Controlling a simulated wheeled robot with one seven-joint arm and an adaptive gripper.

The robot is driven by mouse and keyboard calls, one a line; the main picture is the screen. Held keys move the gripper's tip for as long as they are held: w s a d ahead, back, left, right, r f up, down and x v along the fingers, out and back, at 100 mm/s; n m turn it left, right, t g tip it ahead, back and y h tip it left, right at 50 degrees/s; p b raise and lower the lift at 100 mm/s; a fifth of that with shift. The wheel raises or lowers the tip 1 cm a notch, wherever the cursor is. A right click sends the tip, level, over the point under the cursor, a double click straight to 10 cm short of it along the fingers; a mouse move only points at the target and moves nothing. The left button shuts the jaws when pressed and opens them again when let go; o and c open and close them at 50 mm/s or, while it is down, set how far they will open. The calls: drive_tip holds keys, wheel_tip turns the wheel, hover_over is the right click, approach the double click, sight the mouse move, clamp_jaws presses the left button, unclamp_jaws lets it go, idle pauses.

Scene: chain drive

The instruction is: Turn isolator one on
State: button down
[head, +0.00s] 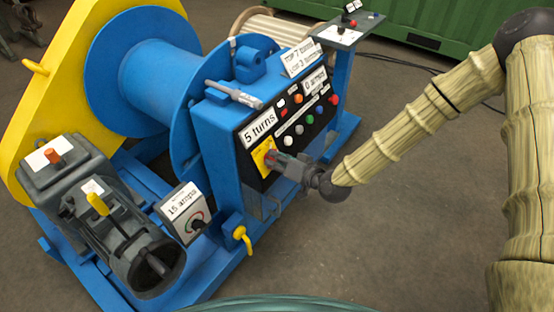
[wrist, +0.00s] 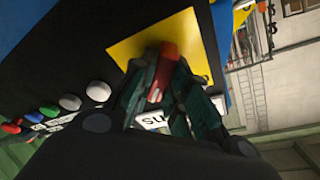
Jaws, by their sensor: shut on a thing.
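The isolator is a red handle (wrist: 164,70) on a yellow plate (wrist: 198,42) in the wrist view. In the head view the yellow plate (head: 262,158) sits at the lower left of the black control panel (head: 279,112), under the "5 turns" label. My gripper (head: 277,160) is at this plate, and in the wrist view its fingers (wrist: 165,85) are shut on the red handle. The handle's on and off marks are not readable, and in the head view my gripper hides most of it. Whether this is isolator one cannot be read.
Several coloured buttons (head: 299,98) lie right of the plate on the panel. A yellow lever (head: 242,237) and a dial box labelled "15 amps" (head: 181,212) are below left. A blue winch drum (head: 150,80) stands behind. The floor (head: 345,235) at the right is clear.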

drive_tip(key=shift+m, duration=0.4)
drive_tip(key=c, duration=1.4)
unclamp_jaws()
drive_tip(key=shift+s+d, duration=0.1)
drive_tip(key=v, duration=1.2)
drive_tip(key=shift+r, duration=0.1)
drive_tip(key=s+d+f+g+h+p, duration=0.1)
drive_tip(key=s+f+g+h+p, duration=0.15)
drive_tip(key=s+f, duration=0.65)
drive_tip(key=s+d+f+g+h+p, duration=0.1)
drive_tip(key=s+d+f+g+h, duration=0.1)
drive_tip(key=s, duration=0.5)
drive_tip(key=s+d+f+g+h+p, duration=0.2)
drive_tip(key=s+d+f+g+h, duration=0.1)
drive_tip(key=s+d+f, duration=0.2)
drive_tip(key=s+d+f+g+h+p, duration=0.1)
drive_tip(key=s+d+f+g+h, duration=0.2)
drive_tip(key=s+d, duration=0.3)
drive_tip(key=shift+s+d+f+m, duration=0.1)
drive_tip(key=shift+s+m, duration=0.05)
drive_tip(key=shift+s, duration=0.45)
drive_tip(key=shift+s+d+f+m, duration=0.1)
drive_tip(key=shift+s, duration=0.5)
drive_tip(key=shift+s+d+f+m, duration=0.1)
drive_tip(key=shift+s+d+m, duration=0.05)
drive_tip(key=shift+s, duration=0.5)
